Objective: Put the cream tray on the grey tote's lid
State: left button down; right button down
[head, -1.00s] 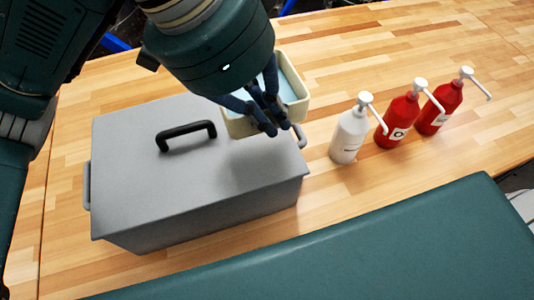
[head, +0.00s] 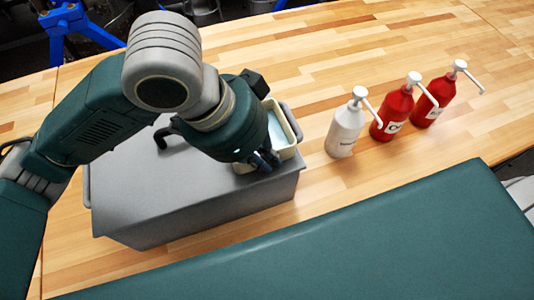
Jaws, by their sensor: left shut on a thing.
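The grey tote (head: 165,226) stands on the wooden table, with its flat grey lid (head: 130,188) on top. The lid's black handle (head: 161,136) is partly hidden by my left arm. The cream tray (head: 291,151), pale blue inside, is at the right end of the lid. My left gripper (head: 264,161) is shut on the tray's near side, and the gripper's body hides much of the tray. I cannot tell whether the tray touches the lid or is just above it. My right gripper is not in view.
A white pump bottle (head: 345,130) and two red pump bottles (head: 392,115) (head: 430,103) stand in a row to the right of the tote. The wooden table (head: 340,60) is clear behind them.

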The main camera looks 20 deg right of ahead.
pick_arm(q)
jog(key=c, duration=2.2)
grip_release()
jog(key=shift+f, duration=0.15)
jog(key=v, duration=1.2)
jog(key=shift+b, duration=0.4)
